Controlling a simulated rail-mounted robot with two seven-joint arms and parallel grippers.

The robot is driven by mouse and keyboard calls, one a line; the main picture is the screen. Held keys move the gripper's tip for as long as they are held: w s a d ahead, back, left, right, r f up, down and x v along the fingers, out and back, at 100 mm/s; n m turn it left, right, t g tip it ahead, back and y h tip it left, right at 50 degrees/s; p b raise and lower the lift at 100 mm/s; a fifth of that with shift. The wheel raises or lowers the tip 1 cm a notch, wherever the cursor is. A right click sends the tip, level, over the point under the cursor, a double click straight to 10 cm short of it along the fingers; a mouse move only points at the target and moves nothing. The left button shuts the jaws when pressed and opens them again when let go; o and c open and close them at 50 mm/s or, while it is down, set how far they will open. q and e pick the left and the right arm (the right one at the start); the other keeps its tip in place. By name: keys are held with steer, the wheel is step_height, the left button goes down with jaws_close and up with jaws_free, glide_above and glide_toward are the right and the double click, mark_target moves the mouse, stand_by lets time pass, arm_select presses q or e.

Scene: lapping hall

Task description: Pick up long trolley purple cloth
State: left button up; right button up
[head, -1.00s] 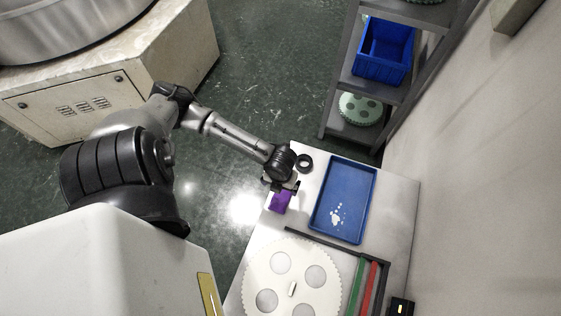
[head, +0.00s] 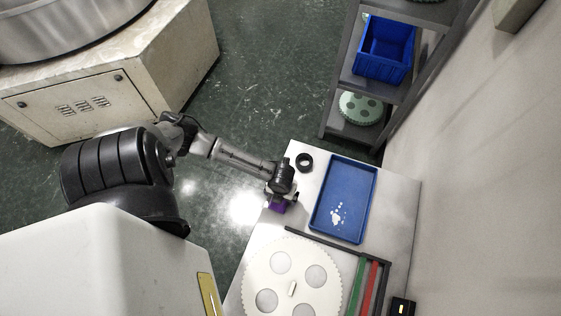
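The purple cloth (head: 278,207) lies on the pale top of the long trolley (head: 262,233), near its left edge. My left gripper (head: 279,199) is over the cloth from above and hides part of it. Its fingertips are small and partly hidden by the wrist, so I cannot tell whether they are open or closed on the cloth. My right gripper is not in view.
A blue tray (head: 349,190) with white bits stands right of the cloth, and a black ring (head: 304,161) lies behind it. A white toothed disc (head: 273,283) lies in front, beside green and red strips (head: 366,284). A shelf (head: 342,126) stands beyond.

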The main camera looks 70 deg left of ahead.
arm_select(q)
steer(key=shift+f, duration=0.15)
steer(key=shift+c, duration=0.4)
steer(key=c, duration=0.9)
steer(key=shift+c, duration=0.2)
steer(key=shift+r, duration=0.45)
steer(key=r, duration=0.3)
steer(key=shift+w+d+r, duration=0.15)
steer(key=shift+d+r, duration=0.2)
steer(key=w+d+r, duration=0.3)
steer(key=d+r, duration=0.3)
steer(key=d, duration=0.4)
steer(key=shift+w+d+r, duration=0.15)
steer(key=shift+d+r, duration=0.05)
steer(key=shift+d, duration=0.05)
